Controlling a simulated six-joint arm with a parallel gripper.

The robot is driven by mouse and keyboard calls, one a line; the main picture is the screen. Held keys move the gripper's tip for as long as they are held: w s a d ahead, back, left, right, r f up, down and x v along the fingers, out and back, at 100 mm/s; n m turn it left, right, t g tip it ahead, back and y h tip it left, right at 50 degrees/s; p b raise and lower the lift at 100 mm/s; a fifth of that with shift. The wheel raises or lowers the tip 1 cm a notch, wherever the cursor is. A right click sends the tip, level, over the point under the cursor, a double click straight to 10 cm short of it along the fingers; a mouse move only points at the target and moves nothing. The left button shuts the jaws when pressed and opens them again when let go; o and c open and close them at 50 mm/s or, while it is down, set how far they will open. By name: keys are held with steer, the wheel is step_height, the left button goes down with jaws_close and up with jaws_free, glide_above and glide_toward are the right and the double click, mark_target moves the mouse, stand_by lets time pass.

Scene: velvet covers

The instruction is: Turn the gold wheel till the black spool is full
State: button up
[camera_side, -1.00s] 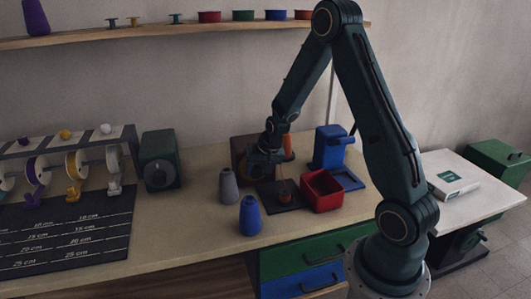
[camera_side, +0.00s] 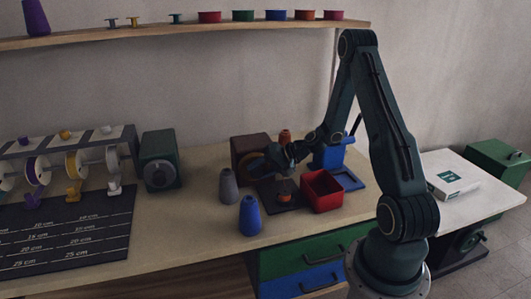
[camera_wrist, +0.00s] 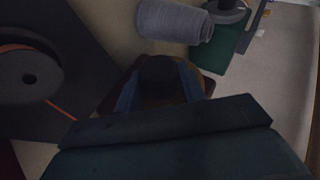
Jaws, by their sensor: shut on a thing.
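The winder is a brown box (camera_side: 243,146) at the middle of the bench, in the side view. My gripper (camera_side: 268,158) reaches in from the right at its front and is shut on the gold wheel, which it mostly covers. In the wrist view a dull gold edge of the wheel (camera_wrist: 187,82) shows between my blue-grey fingers, beside a dark hub. The black spool (camera_wrist: 28,78) lies flat at the left of the wrist view, with an orange strand running off it. It also shows in the side view (camera_side: 285,188). Its flange hides how much thread it carries.
A grey cone (camera_side: 228,185) and a blue cone (camera_side: 250,216) stand left of the spool. A red open box (camera_side: 322,190) is close on its right, with a blue machine (camera_side: 330,150) behind. An orange cone (camera_side: 285,137) stands behind my gripper.

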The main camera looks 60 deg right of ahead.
steer(key=shift+s+f+m+t+y, duration=0.15)
steer(key=shift+m+t+y, duration=0.25)
steer(key=shift+t+y, duration=0.6)
steer(key=shift+t, duration=0.3)
steer(key=o, duration=1)
steer(key=shift+c, duration=0.2)
steer(key=shift+d, duration=0.1)
steer(key=shift+v, duration=0.75)
step_height(320, 180, up, 7)
steer(key=s, duration=0.1)
steer(key=shift+r, duration=0.2)
